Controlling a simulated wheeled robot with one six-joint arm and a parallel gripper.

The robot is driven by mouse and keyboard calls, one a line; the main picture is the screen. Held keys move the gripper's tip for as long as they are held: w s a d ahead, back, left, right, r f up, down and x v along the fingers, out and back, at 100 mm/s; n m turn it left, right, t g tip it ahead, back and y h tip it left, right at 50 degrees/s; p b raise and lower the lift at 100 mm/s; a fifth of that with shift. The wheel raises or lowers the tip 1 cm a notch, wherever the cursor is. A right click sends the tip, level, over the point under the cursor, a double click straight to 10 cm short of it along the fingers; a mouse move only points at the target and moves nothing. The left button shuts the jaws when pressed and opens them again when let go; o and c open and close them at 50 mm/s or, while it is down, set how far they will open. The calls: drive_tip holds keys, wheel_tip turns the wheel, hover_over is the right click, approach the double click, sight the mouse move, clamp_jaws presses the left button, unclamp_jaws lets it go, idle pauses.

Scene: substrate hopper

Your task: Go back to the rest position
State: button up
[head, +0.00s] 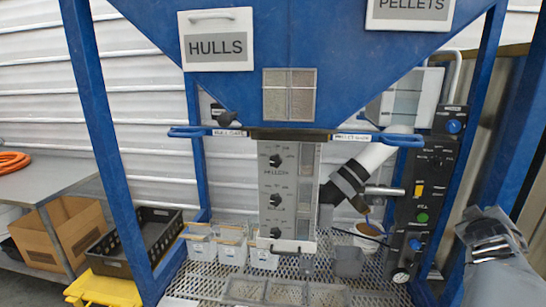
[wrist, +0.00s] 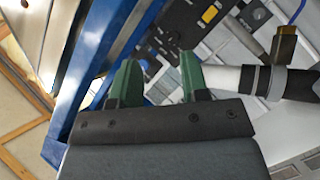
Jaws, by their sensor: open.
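My gripper (wrist: 160,80) shows in the wrist view with its two green fingers apart and nothing between them. Beyond the fingers are a blue frame post (wrist: 105,65) on the left and the black control panel (wrist: 185,30) above. A white pipe with a dark collar (wrist: 262,80) lies to the right of the fingers, and I cannot tell how near it is. In the head view my grey arm shows at the lower right edge, and the fingertips are not clearly visible there. The blue hopper (head: 330,80) stands in the middle with HULLS (head: 217,40) and PELLETS (head: 412,10) signs.
A knob column (head: 290,190) stands below the hopper. White bins (head: 200,245) and grey trays (head: 265,292) sit on a mesh shelf. The control panel (head: 428,190) is at the right, close to my arm. A bench with a cardboard box (head: 75,235) stands at the left.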

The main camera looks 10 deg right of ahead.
drive_tip(key=s+a+f+m+g+y, duration=0.1)
drive_tip(key=a+f+m+g+y, duration=0.2)
drive_tip(key=a+f, duration=0.6)
drive_tip(key=s+a+f+m+g+y, duration=0.1)
drive_tip(key=a+f+g+y, duration=0.3)
drive_tip(key=a, duration=0.9)
drive_tip(key=s+a+f+n+y, duration=0.1)
drive_tip(key=a+n+y, duration=0.1)
drive_tip(key=a, duration=0.6)
drive_tip(key=s+a+f+n+t+y, duration=0.1)
drive_tip(key=a+n+y, duration=0.1)
drive_tip(key=a, duration=0.7)
drive_tip(key=shift+s+a+f+y, duration=0.25)
drive_tip(key=shift+y, duration=0.15)
